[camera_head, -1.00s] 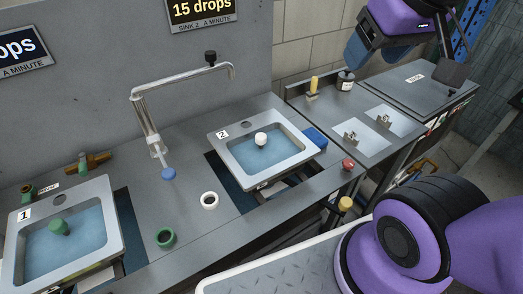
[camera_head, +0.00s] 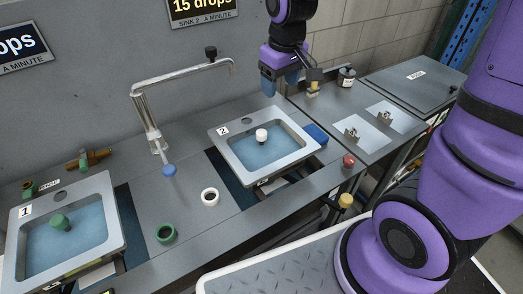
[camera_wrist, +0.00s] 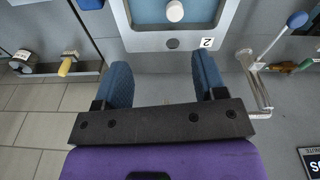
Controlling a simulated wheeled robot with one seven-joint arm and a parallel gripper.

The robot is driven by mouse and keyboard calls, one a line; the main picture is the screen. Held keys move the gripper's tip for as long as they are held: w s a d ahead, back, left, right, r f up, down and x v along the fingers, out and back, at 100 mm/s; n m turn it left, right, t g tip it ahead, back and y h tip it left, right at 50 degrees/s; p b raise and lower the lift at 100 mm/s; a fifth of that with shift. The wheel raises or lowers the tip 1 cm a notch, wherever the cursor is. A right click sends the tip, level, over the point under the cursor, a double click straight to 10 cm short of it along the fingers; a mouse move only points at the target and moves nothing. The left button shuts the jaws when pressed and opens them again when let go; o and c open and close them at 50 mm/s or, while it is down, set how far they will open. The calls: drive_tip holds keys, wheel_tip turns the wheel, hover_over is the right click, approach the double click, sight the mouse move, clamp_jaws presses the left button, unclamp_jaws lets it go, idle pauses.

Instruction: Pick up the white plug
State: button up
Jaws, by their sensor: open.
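The white plug (camera_head: 262,134) stands upright in the basin of the sink marked 2 (camera_head: 226,150), with bluish water or lining around it. The plug also shows at the top of the wrist view (camera_wrist: 175,11), beyond my fingertips. My gripper (camera_head: 278,82) is above the back edge of sink 2, behind and a little right of the plug, and apart from it. In the wrist view its two blue fingers (camera_wrist: 163,75) are spread wide with nothing between them.
A faucet (camera_head: 150,120) with a blue-tipped lever stands left of sink 2. A white ring (camera_head: 210,198) and a green ring (camera_head: 165,234) lie on the counter. Sink 1 (camera_head: 110,215) holds a green plug (camera_head: 60,222). A yellow-topped fixture (camera_head: 313,84) and a dark jar (camera_head: 346,77) stand close right of my gripper.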

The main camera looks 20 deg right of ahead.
drive_tip(key=n+g, duration=0.1)
hover_over(261, 132)
drive_tip(key=f, duration=0.9)
drive_tip(key=shift+s+d+f, duration=0.15)
drive_tip(key=shift+d, duration=0.05)
drive_tip(key=shift+w+a+f, duration=0.1)
drive_tip(key=shift+f, duration=2.75)
drive_tip(key=shift+w+a+f, duration=0.1)
drive_tip(key=shift+f, duration=2.7)
drive_tip(key=c, duration=1)
drive_tip(key=shift+r, duration=0.1)
